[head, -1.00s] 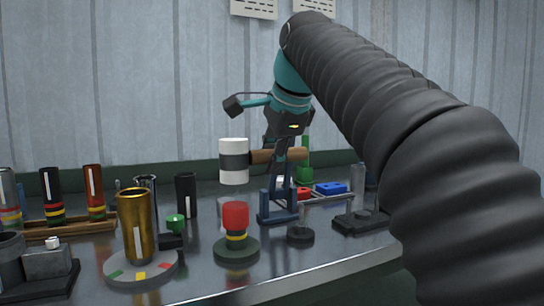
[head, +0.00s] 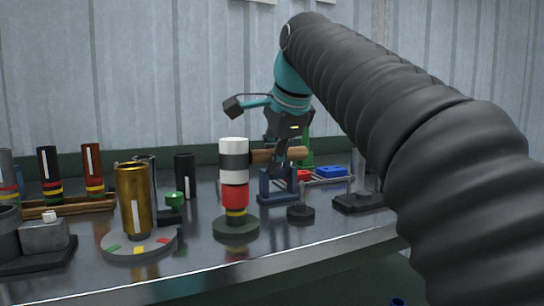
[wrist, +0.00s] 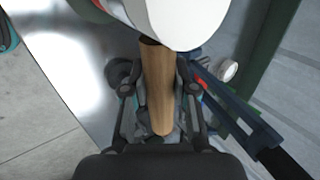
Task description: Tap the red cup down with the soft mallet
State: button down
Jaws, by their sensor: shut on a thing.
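My gripper (head: 280,156) is shut on the wooden handle (head: 262,155) of the soft mallet. In the wrist view my gripper (wrist: 160,95) has its fingers on both sides of the handle (wrist: 158,85). The mallet head (head: 234,147) is white with a dark band and is upright. It lines up directly over the red cup (head: 235,197) in the head view, with no gap showing; I cannot tell whether they touch. The cup sits on a yellow and black stack on a round dark green base (head: 236,228). The white head (wrist: 190,18) hides the cup's top in the wrist view.
A gold cup (head: 133,195) stands on a round grey base (head: 118,241) to the left. A blue stand (head: 278,186) and a small dark round base (head: 301,214) are to the right. A wooden rack (head: 66,208) holds banded tubes at the far left. The table's front edge is clear.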

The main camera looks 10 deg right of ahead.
notch_tip(320, 180, up, 7)
jog(key=p, duration=0.6)
jog(key=shift+r, duration=0.1)
notch_tip(320, 180, down, 8)
jog(key=b, duration=0.6)
jog(key=shift+f+b, duration=0.25)
jog(key=shift+b, duration=0.05)
jog(key=shift+r, duration=0.1)
notch_tip(320, 180, up, 6)
jog(key=p, duration=0.6)
jog(key=shift+r, duration=0.8)
